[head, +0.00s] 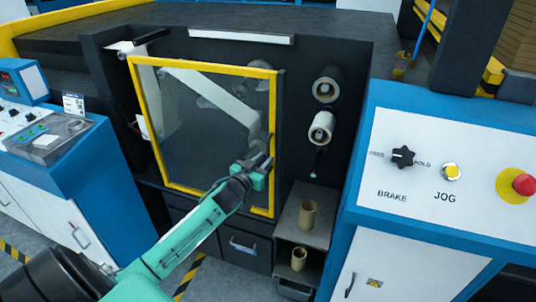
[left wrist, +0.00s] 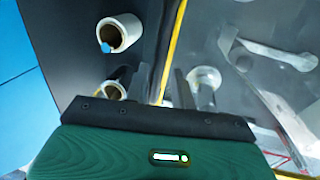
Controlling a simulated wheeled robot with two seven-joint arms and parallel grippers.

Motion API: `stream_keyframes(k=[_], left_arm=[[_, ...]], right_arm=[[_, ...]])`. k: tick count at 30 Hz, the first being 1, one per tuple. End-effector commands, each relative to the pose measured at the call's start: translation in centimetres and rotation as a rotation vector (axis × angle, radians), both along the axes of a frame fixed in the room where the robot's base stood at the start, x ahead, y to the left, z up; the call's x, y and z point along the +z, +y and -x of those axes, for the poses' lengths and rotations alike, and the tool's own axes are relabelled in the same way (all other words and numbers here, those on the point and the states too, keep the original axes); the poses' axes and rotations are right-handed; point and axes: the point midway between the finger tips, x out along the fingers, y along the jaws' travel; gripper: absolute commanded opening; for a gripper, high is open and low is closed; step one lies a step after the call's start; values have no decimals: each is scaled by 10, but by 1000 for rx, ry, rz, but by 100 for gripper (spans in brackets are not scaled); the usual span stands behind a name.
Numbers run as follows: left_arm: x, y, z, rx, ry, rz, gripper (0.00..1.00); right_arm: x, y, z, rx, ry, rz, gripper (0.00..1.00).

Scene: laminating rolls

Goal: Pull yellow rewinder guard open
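The rewinder guard (head: 204,67) is a clear panel in a yellow frame, and it looks closed across the front of the machine. Its right edge also shows as a yellow strip in the left wrist view (left wrist: 173,48). My left gripper (head: 266,160) is at the lower right side of this frame. In the left wrist view its two dark fingers (left wrist: 161,84) stand apart, with the dark and yellow frame edge running between them. I cannot tell whether they touch it. My right gripper is not in view.
Two rolls on spindles (head: 321,128) stick out right of the guard. A control console (head: 440,160) with brake knob, jog button and red stop button stands at right. A blue and white cabinet (head: 62,165) stands at left.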

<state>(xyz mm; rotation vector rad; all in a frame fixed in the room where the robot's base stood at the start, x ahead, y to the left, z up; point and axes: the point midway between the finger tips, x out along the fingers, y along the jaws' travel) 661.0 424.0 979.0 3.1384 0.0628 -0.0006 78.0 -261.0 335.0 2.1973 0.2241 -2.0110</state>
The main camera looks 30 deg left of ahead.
Motion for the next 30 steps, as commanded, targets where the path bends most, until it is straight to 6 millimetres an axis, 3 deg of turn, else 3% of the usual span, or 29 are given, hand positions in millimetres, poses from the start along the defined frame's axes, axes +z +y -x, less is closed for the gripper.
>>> stream_keyframes(k=[7,19,20,24,30], left_arm=[[0,1,-26,0,0,-1,25],[0,1,-32,-1,0,0,25],[0,1,-32,-1,0,0,23],[0,1,-32,-1,0,-1,0],[0,1,-32,-1,0,-1,0]], right_arm=[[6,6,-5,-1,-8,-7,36],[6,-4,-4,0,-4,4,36],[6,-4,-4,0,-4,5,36],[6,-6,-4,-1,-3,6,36],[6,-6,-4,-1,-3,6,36]])
